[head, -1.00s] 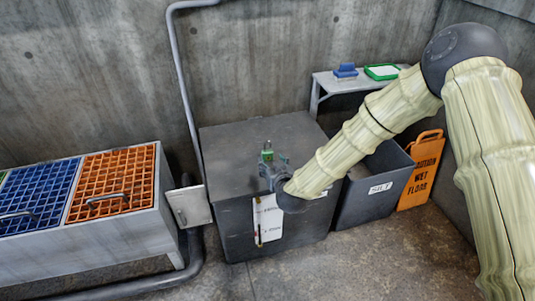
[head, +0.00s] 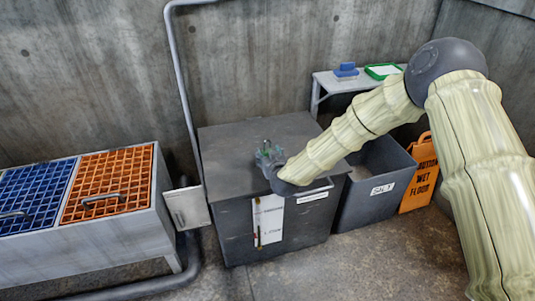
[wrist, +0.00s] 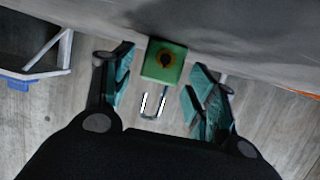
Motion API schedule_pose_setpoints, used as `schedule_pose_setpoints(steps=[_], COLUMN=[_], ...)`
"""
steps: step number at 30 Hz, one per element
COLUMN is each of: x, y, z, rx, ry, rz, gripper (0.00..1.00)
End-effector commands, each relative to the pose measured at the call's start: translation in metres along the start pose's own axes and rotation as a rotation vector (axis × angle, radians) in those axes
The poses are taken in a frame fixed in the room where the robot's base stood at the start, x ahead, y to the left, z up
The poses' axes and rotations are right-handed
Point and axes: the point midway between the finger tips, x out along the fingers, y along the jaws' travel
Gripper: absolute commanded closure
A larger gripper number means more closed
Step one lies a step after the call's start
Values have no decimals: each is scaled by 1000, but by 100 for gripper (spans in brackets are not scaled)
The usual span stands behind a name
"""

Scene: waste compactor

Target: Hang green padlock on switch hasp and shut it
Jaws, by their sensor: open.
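The green padlock (wrist: 165,62) sits upright on top of the dark grey box (head: 225,165), near its front part. A keyhole face and a pale U-shaped shackle (wrist: 153,105) show in the wrist view, where the scene looks upside down. I cannot tell whether the shackle is latched. My gripper (wrist: 161,62) is open, one teal finger on each side of the padlock, with gaps visible between. In the head view my gripper (head: 268,157) covers most of the padlock. I cannot make out the switch hasp; a grey box (head: 188,207) is mounted left of the dark box.
A dark bin (head: 372,205) and an orange wet-floor sign (head: 420,178) stand to the right. A bench (head: 328,78) behind holds a blue item (head: 346,70) and a green-rimmed tray (head: 383,72). Orange (head: 110,185) and blue (head: 35,195) grates lie left. A vertical pipe (head: 181,85) runs up the wall.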

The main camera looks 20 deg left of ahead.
Motion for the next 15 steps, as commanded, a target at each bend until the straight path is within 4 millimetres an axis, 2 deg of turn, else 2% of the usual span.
schedule_pose_setpoints(steps=[6,12,15], x=[0,0,0], y=[0,0,0], z=[0,0,0], rx=[0,0,0], ry=[0,-1,0], rz=[0,0,0], gripper=[45,80,80])
